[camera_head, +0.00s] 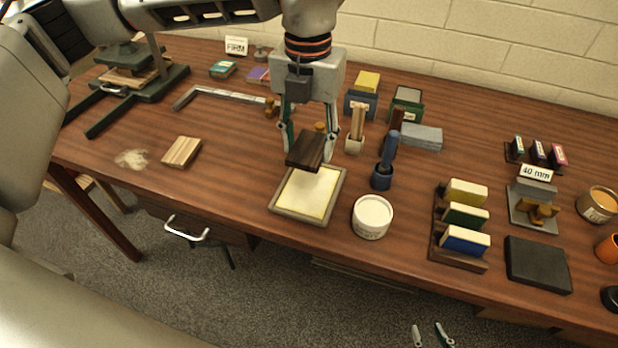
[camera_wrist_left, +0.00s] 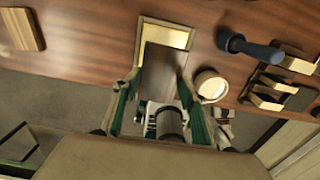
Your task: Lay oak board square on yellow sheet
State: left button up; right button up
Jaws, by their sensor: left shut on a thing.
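My left gripper (camera_head: 308,148) is shut on a dark brown board (camera_head: 305,151), which is tilted in the head view and held above the far edge of a framed tray (camera_head: 335,199). The pale yellow sheet (camera_head: 306,194) lies inside the tray. In the left wrist view the board (camera_wrist_left: 161,72) sits between the fingers of my left gripper (camera_wrist_left: 158,100) and hides part of the yellow sheet (camera_wrist_left: 166,34). I cannot tell its wood for sure. A lighter striped board (camera_head: 182,152) lies on the table to the left. My right gripper (camera_head: 431,337) is open and empty at the bottom edge.
A white tub (camera_head: 372,216) stands close to the tray's right side, with a blue-handled tool (camera_head: 386,165) behind it. A rack of coloured blocks (camera_head: 462,238) and a black slab (camera_head: 538,264) are further right.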

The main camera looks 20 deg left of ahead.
aim_at(309, 189)
pick_arm(q)
notch_tip(309, 189, down, 10)
dwell(0.5)
jog(key=o, duration=1.1)
jog(key=shift+f, duration=0.15)
jog(key=shift+r, duration=0.35)
notch_tip(309, 189, up, 10)
jog(key=shift+r, duration=0.85)
